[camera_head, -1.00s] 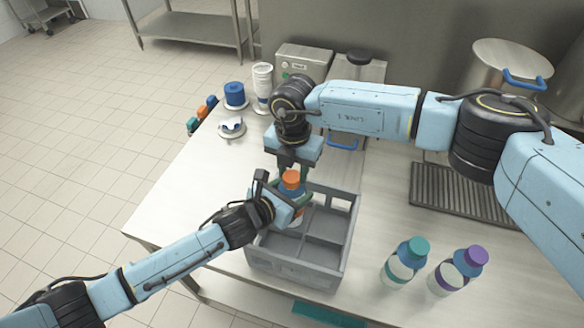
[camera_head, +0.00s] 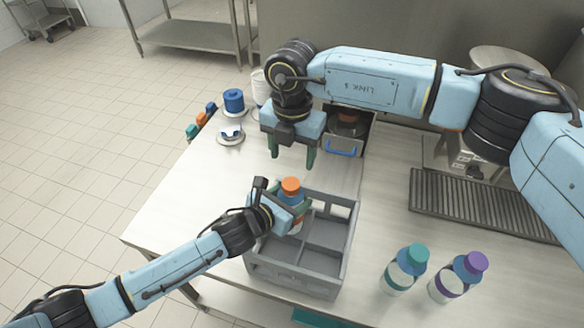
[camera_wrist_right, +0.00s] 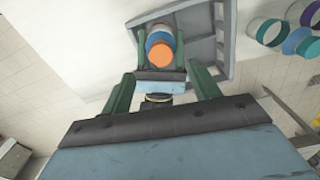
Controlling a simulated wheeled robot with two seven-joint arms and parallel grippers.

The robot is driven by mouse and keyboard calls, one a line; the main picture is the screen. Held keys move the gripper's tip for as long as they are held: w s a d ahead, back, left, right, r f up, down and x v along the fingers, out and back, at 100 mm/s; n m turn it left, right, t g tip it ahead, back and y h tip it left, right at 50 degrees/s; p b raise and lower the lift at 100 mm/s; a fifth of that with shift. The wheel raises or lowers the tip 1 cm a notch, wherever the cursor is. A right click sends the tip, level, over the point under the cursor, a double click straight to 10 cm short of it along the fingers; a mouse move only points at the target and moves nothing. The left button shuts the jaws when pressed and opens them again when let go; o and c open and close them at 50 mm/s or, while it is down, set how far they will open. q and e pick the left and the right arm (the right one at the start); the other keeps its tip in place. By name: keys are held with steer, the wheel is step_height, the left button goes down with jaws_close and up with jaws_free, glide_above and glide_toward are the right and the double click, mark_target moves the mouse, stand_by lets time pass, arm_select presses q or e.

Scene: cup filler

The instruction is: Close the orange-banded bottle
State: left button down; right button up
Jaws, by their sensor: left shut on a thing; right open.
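The orange-banded bottle (camera_head: 292,190) stands in the back left compartment of the grey crate (camera_head: 296,288), with an orange cap on its top. It also shows in the right wrist view (camera_wrist_right: 160,50). My left gripper (camera_head: 297,212) is shut on the bottle's upper part and hides much of its body. My right gripper (camera_head: 291,160) is open and empty, above and behind the bottle and clear of its cap. In the right wrist view, the orange top shows beyond the open fingers.
A teal-capped bottle (camera_head: 407,268) and a purple-capped bottle (camera_head: 459,277) stand right of the crate. A dark drain grate (camera_head: 480,207) lies behind them. A blue spool (camera_head: 233,99) and a white dispenser (camera_head: 259,86) are at the back left.

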steer(key=shift+r, duration=2.2)
arm_select(q)
steer(key=shift+c, duration=1.5)
jaws_free()
steer(key=shift+a, duration=0.1)
steer(key=v, duration=1.3)
steer(key=shift+s, duration=0.15)
arm_select(e)
steer(key=shift+r, duration=0.1)
arm_select(q)
steer(key=shift+r, duration=0.15)
